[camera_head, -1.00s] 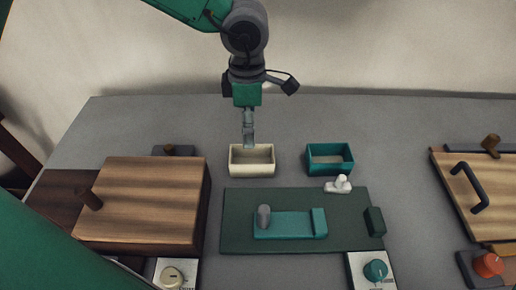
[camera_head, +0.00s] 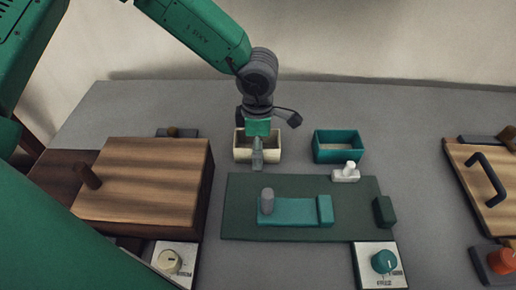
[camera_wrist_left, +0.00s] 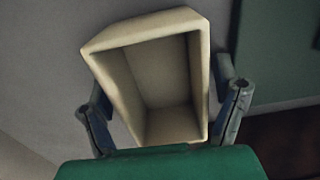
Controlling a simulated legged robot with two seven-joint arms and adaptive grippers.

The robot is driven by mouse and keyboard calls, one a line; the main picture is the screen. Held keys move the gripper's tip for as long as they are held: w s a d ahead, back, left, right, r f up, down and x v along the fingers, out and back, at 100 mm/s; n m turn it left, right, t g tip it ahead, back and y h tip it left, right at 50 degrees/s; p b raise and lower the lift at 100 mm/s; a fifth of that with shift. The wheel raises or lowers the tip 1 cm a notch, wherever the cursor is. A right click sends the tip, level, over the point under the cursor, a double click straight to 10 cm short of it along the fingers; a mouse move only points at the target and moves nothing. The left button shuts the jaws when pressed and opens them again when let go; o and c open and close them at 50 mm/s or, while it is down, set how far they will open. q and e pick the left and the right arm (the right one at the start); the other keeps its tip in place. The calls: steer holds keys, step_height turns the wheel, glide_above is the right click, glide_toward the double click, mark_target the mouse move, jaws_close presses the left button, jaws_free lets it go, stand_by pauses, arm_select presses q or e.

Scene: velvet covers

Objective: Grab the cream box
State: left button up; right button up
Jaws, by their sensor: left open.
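The cream box (camera_head: 241,150) is an open, empty rectangular box on the grey table, left of the teal box. In the left wrist view the cream box (camera_wrist_left: 205,75) lies between the two open fingers of my left gripper (camera_wrist_left: 165,105), one finger on each side. I cannot tell whether the fingers touch its walls. My right gripper is in neither view.
A teal open box (camera_head: 338,147) stands to the right, with a small white piece (camera_head: 346,173) in front of it. A dark green mat (camera_head: 237,215) with a teal block (camera_head: 290,212) lies nearer. A large wooden box (camera_head: 150,185) stands left. Bare table lies behind the boxes.

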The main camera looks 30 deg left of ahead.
arm_select(q)
steer(key=shift+d+r, duration=0.1)
steer(key=c, duration=1.3)
steer(key=shift+a, duration=0.25)
